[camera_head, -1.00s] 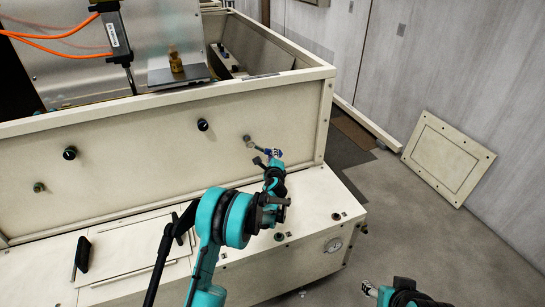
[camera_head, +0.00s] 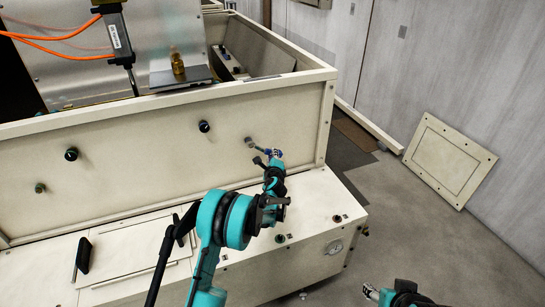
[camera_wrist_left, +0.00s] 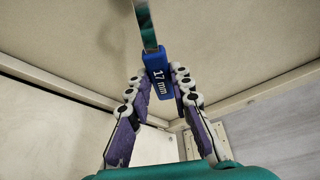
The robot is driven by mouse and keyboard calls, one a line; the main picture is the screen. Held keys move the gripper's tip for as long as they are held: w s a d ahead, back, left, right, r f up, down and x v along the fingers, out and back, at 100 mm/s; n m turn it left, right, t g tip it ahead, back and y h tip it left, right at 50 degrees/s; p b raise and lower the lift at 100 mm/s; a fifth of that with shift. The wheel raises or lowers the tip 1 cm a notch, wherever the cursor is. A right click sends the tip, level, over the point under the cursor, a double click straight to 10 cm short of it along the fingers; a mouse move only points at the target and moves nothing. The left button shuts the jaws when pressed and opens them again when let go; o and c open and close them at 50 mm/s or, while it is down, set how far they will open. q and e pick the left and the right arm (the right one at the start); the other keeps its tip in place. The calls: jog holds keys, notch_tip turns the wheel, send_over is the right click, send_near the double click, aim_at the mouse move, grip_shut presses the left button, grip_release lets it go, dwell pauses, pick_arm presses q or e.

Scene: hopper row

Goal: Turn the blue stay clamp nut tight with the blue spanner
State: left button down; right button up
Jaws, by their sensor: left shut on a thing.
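The blue spanner (camera_wrist_left: 159,72) is marked "17 mm" in the left wrist view. Its grey shank runs up out of that picture. My left gripper (camera_wrist_left: 161,90) is shut on its blue handle, one finger on each side. In the head view my left gripper (camera_head: 273,154) is close to the front panel, near its right end. The spanner's grey end (camera_head: 250,141) reaches up and left to the panel there. The nut is too small or covered to make out, so I cannot tell how the spanner sits on it. My right gripper (camera_head: 371,292) is low at the right, its fingers too small to read.
Dark knobs (camera_head: 204,126) stick out of the cream hopper panel (camera_head: 130,160) to the left. A ledge (camera_head: 315,205) with small fittings and a gauge (camera_head: 334,247) lies below. A loose cover plate (camera_head: 448,160) leans on the wall at right. The floor there is clear.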

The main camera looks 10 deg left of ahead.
pick_arm(q)
jog(key=shift+w, duration=0.1)
dwell(0.3)
jog(key=shift+w+a, duration=0.25)
jog(key=shift+w, duration=0.1)
dwell(0.3)
jog(key=f+m, duration=0.1)
jog(key=a+f+m+g+y, duration=0.1)
jog(key=shift+s+a+m+g, duration=0.3)
jog(key=shift+s, duration=0.1)
